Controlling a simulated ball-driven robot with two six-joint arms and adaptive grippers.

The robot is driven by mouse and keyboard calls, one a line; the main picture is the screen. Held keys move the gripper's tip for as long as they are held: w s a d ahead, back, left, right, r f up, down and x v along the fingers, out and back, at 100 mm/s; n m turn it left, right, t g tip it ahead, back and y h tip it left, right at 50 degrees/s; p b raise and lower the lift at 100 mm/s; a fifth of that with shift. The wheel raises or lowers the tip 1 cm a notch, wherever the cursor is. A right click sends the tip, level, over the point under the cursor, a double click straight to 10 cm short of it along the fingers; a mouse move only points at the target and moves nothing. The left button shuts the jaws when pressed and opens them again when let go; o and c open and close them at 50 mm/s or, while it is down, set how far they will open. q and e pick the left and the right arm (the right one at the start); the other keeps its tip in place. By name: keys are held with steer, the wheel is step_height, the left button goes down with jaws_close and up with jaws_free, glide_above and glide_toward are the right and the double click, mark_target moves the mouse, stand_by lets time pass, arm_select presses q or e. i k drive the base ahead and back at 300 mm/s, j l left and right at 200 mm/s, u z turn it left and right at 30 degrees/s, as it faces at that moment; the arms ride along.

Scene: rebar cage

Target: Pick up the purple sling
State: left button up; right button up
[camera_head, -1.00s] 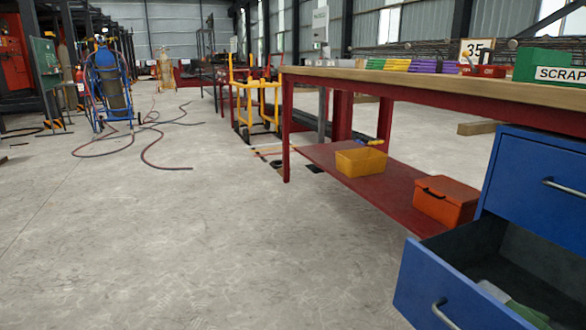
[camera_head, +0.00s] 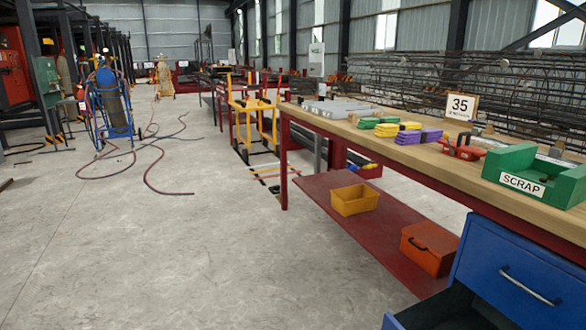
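A folded purple bundle (camera_head: 419,135), which looks like the purple sling, lies on the wooden top of the red workbench (camera_head: 470,181). It sits just right of a yellow bundle (camera_head: 396,133) and a green bundle (camera_head: 375,125), all in a row near the bench's front edge. It is too small to make out loops or ends. Neither of my grippers shows in the head view.
On the bench stand grey trays (camera_head: 340,110), a red tool (camera_head: 463,147), a "35" sign (camera_head: 460,106) and a green SCRAP bin (camera_head: 530,172). A blue drawer unit (camera_head: 510,270) blocks the lower right.

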mark_target(415, 137)
steer(key=k+l+z, duration=0.1)
steer(key=z, duration=0.3)
steer(key=k+l+z, duration=0.1)
steer(key=l+z, duration=0.25)
